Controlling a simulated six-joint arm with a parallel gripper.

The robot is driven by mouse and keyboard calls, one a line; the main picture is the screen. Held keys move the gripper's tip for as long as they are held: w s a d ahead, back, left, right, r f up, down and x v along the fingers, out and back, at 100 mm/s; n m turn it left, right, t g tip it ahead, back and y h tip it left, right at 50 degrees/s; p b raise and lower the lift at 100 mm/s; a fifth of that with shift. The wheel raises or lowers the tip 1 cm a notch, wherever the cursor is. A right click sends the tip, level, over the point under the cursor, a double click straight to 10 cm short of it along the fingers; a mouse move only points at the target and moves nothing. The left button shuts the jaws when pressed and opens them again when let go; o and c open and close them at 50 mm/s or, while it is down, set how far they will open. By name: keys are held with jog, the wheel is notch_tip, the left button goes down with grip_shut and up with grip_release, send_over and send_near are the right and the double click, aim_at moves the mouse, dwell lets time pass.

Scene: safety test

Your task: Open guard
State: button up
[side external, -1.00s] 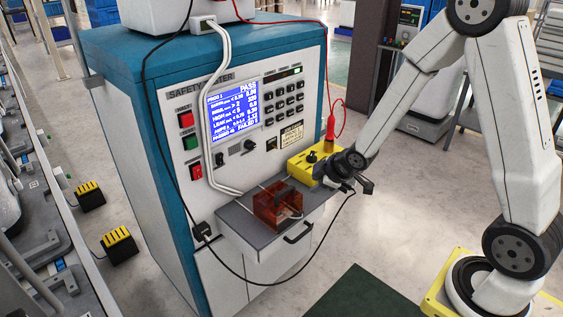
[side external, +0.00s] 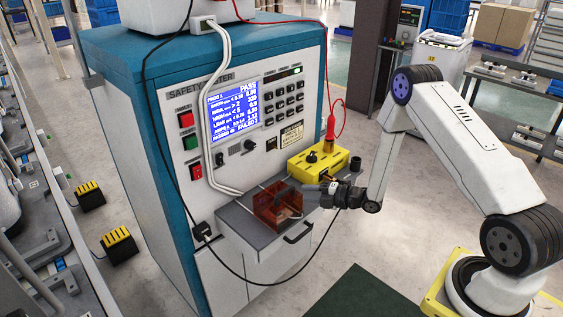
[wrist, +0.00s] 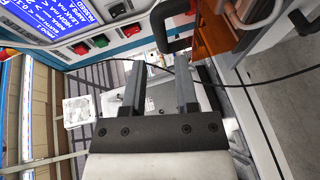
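The guard (side external: 270,209) is a see-through orange-brown cover on the grey shelf (side external: 240,226) at the front of the safety tester (side external: 165,130). It looks closed over the shelf, though its far side is hidden. My gripper (side external: 303,193) is level with the guard's upper right side, close to it. In the wrist view the guard (wrist: 238,28) is at upper right with its black handle (wrist: 160,30) just beyond my fingertips. My gripper (wrist: 160,68) is open there, with nothing visible between its two fingers. Contact with the handle cannot be told.
A yellow box (side external: 318,163) with a red probe (side external: 330,128) stands behind my gripper. A black cable (side external: 238,268) loops in front of the shelf, and white cables (side external: 209,130) hang down the panel. Open floor (side external: 400,240) lies to the right of the tester.

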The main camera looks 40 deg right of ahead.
aim_at(288, 191)
jog(key=shift+s+f, duration=0.1)
jog(key=shift+x, duration=3.9)
grip_shut()
